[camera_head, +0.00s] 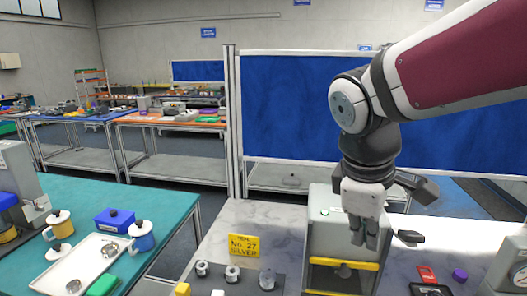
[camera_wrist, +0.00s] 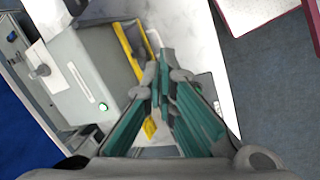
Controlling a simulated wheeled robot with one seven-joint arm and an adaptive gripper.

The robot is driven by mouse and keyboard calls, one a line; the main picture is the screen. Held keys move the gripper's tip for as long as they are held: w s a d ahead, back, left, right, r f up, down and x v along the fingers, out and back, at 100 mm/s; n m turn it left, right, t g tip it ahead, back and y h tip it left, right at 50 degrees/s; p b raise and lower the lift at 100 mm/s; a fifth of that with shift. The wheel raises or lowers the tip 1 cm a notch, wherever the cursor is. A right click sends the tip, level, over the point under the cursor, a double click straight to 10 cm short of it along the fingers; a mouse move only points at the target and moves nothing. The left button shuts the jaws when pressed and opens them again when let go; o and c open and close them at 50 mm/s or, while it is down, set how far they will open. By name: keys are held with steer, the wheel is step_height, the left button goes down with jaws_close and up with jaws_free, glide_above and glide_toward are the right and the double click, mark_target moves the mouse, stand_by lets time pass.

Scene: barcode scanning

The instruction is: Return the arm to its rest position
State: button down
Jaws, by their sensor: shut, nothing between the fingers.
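My gripper (camera_head: 364,238) hangs down from the raised arm on the right of the head view, above the white bench. Its fingers are shut and empty. It is in front of a grey-green box-shaped machine (camera_head: 322,236) with yellow bars (camera_head: 345,263), and it covers part of that machine. In the wrist view the fingers (camera_wrist: 160,90) come together at the middle with nothing between them. The machine (camera_wrist: 82,80) shows there at the upper left with a lit green button.
The white bench (camera_head: 270,218) holds a yellow sign (camera_head: 244,245), a dark block with several silver knobs (camera_head: 233,274), and small red and purple items (camera_head: 459,275). A teal table (camera_head: 80,195) with mugs and a white tray (camera_head: 112,249) is at left. A blue panel (camera_head: 285,110) stands behind.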

steer(key=s+d+r+m+t+y, duration=0.1)
steer(key=s+d+m+t+y, duration=0.1)
steer(key=s+m, duration=0.9)
steer(key=shift+r+t+y, duration=0.2)
steer(key=shift+t+y, duration=0.1)
steer(key=shift+t, duration=0.4)
